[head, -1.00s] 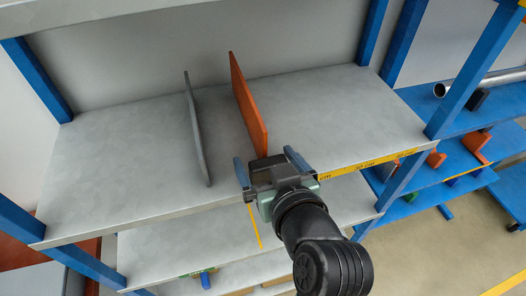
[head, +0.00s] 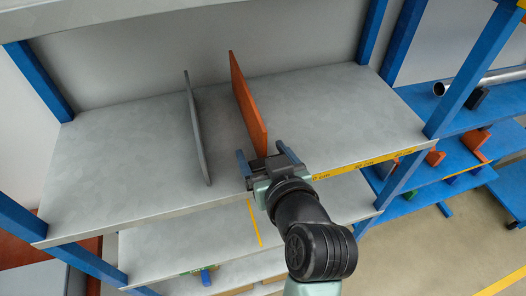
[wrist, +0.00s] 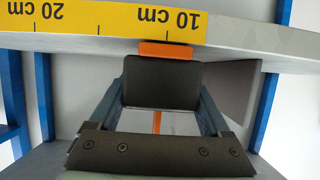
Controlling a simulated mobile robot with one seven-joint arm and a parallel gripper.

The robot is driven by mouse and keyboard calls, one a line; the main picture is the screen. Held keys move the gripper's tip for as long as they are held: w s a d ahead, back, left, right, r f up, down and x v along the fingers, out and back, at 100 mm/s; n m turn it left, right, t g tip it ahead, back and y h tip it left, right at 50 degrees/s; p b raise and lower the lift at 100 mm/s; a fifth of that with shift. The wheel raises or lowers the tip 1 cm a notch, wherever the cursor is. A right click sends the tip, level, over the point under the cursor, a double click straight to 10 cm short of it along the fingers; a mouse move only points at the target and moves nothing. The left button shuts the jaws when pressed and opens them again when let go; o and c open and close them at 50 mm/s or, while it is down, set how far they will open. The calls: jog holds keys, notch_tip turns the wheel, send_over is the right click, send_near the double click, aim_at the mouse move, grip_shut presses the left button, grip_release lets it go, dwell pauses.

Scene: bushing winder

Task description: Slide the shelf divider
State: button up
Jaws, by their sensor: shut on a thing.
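An orange divider (head: 247,105) stands upright on the grey shelf (head: 340,125), running from the back towards the front edge. A thin grey divider (head: 197,130) stands to its left. It seems to show as a grey panel at the right in the wrist view (wrist: 235,85). My gripper (head: 266,160) is at the orange divider's front end, at the shelf's front edge. Its two blue-grey fingers are shut on a dark block (wrist: 163,87) at that end. A small part of the orange divider shows behind the block in the wrist view (wrist: 165,48).
A yellow scale (head: 370,163) with centimetre marks runs along the shelf's front edge; the wrist view shows it upside down. Blue posts (head: 452,75) frame the shelf. The shelf is clear right of the orange divider and left of the grey one. Lower shelves lie below.

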aim_at(356, 145)
grip_shut()
jog(key=shift+d, duration=0.1)
jog(key=w+d+b, duration=0.1)
jog(key=w+d, duration=0.1)
jog(key=d, duration=0.4)
jog(key=w+d+b, duration=0.2)
jog(key=d, duration=0.4)
jog(key=w+d+b, duration=0.1)
jog(key=w+d, duration=0.1)
jog(key=d, duration=0.5)
jog(key=shift+w, duration=0.1)
jog(key=o, duration=1.3)
grip_release()
jog(key=shift+b, duration=0.3)
jog(key=b+v, duration=0.3)
jog(key=v, duration=1)
